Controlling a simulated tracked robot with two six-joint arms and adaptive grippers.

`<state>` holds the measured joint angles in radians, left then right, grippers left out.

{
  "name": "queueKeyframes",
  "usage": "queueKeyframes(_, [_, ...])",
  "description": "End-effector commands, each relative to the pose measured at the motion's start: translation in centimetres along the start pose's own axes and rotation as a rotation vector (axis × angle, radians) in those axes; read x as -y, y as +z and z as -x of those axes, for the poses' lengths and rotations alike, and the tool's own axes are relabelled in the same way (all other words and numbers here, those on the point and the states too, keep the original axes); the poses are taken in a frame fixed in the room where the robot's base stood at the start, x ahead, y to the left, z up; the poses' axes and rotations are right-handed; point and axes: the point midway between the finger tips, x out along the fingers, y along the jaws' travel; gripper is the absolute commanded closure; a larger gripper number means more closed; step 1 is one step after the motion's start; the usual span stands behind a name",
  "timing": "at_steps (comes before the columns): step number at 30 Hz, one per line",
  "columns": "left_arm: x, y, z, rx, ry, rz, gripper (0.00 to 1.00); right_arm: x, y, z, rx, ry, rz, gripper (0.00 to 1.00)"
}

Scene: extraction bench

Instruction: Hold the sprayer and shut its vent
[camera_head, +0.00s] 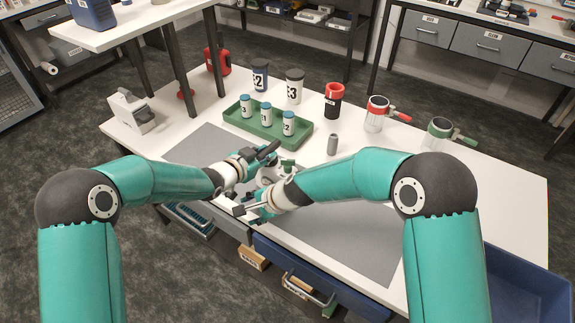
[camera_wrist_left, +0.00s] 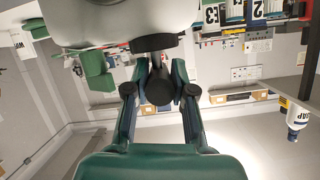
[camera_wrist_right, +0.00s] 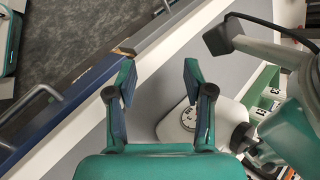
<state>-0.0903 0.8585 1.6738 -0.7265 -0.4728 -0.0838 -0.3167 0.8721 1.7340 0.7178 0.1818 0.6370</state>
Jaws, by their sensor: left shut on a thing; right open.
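My right gripper (camera_wrist_right: 154,78) is open and empty near the bench's front edge, just beside the sprayer and apart from the dial.
A green tray (camera_head: 262,143) with three small numbered bottles stands behind the sprayer. A grey cylinder (camera_head: 332,144), a red-topped black cup (camera_head: 334,103) and two handled jars stand right of it. A white device (camera_head: 130,112) is at the left. The mat's right part (camera_head: 350,232) is clear.

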Motion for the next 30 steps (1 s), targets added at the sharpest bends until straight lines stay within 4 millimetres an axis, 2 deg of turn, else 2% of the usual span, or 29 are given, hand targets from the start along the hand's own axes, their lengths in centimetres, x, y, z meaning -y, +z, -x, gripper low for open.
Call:
queueKeyframes(1, [0.0,0.0,0.0,0.000,0.000,0.000,1.00,-0.5,-0.5,-0.8,-0.062,-0.016,0.055,0.48])
queueKeyframes(5, [0.0,0.0,0.0,0.000,0.000,0.000,1.00,-1.1,-2.4,-1.7,-0.238,-0.065,0.210,0.48])
queueKeyframes(11, [0.0,0.0,0.0,0.000,0.001,0.000,1.00,-1.6,-4.7,-1.2,-0.517,-0.113,0.467,0.48])
queueKeyframes(15, [0.0,0.0,0.0,0.000,0.001,0.000,1.00,-1.7,-5.6,0.3,-0.718,-0.134,0.657,0.48])
queueKeyframes(20, [0.0,0.0,0.0,0.000,0.001,0.000,1.00,-1.6,-5.7,3.1,-0.952,-0.146,0.875,0.48])
queueKeyframes(24, [0.0,0.0,0.0,0.000,0.001,0.000,1.00,-1.4,-4.9,5.9,-1.143,-0.151,1.043,0.48])
queueKeyframes(30, [0.0,0.0,0.0,0.000,0.001,0.000,1.00,-1.3,-3.5,9.0,-1.337,-0.153,1.199,0.48])
